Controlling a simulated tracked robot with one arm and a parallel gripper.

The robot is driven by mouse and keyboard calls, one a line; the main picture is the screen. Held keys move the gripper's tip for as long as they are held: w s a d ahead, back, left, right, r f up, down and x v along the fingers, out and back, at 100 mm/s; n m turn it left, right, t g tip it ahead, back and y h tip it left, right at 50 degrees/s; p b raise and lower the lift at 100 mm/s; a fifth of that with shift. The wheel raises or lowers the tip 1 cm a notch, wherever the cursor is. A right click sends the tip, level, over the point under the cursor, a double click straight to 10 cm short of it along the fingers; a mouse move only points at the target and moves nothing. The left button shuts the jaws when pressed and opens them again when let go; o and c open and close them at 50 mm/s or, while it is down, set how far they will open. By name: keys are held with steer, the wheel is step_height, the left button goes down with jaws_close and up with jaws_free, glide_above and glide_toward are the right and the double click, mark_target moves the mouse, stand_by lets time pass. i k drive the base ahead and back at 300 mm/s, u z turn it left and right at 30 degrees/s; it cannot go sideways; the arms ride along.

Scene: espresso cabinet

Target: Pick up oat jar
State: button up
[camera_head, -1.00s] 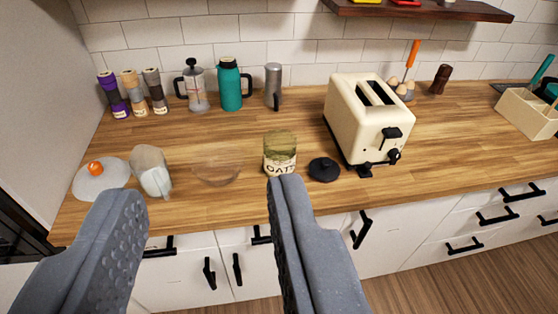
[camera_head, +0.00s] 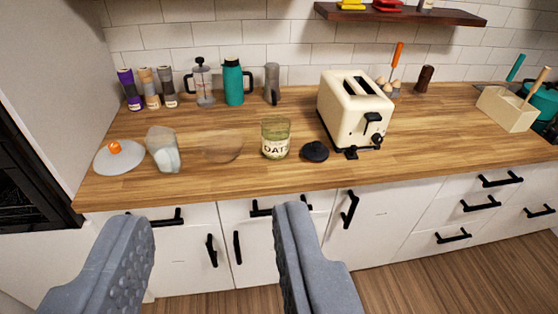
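The oat jar (camera_head: 275,139) is a glass jar with a label reading OATS, standing upright on the wooden counter near its front edge. A small black lid-like piece (camera_head: 315,151) with a knob lies just to its right. My gripper (camera_head: 210,232) is open and empty, in front of the counter. Its fingers are spread wide, and the right finger's tip shows below the jar in the picture. The gripper does not touch the jar.
A cream toaster (camera_head: 352,108) stands right of the jar. A clear glass bowl (camera_head: 222,147), a whitish glass container (camera_head: 162,150) and a glass lid with orange knob (camera_head: 118,157) lie to the left. Bottles and a French press (camera_head: 203,84) line the back wall.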

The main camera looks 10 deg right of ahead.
mark_target(275, 138)
steer(key=k, duration=0.8)
steer(key=z, duration=0.4)
steer(key=i, duration=2.15)
steer(key=u, duration=0.45)
